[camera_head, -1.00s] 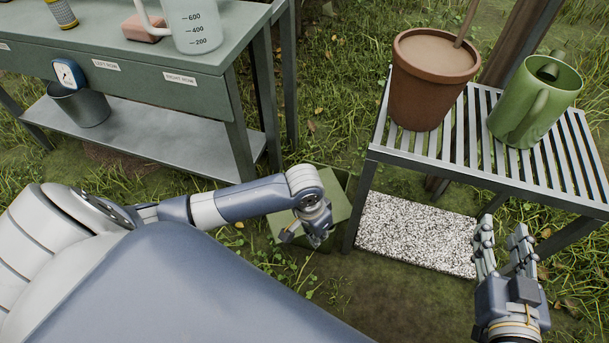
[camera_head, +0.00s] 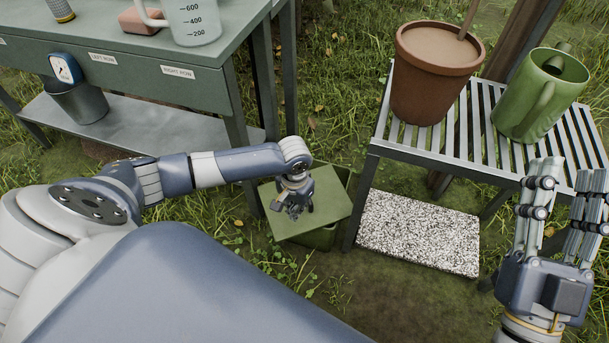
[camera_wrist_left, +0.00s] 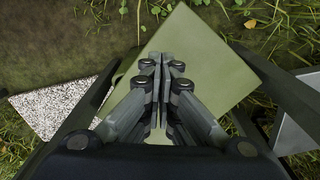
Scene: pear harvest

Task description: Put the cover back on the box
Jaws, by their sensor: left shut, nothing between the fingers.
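The cover (camera_head: 325,200), a flat green square panel, lies over the green box (camera_head: 322,238) on the ground. It sits askew, shifted left, and part of the box shows past its right and lower edges. My left gripper (camera_head: 296,212) is shut and empty, pointing down over the cover. In the left wrist view the closed fingers (camera_wrist_left: 161,58) are in front of the cover (camera_wrist_left: 215,60); I cannot tell whether they touch it. My right gripper (camera_head: 567,172) is open and empty, in front of the slatted bench at the right.
The slatted bench (camera_head: 460,145) with a clay pot (camera_head: 430,85) and a green watering can (camera_head: 535,105) stands right of the box. A speckled slab (camera_head: 420,232) lies below it. A green workbench (camera_head: 130,90) stands at the left.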

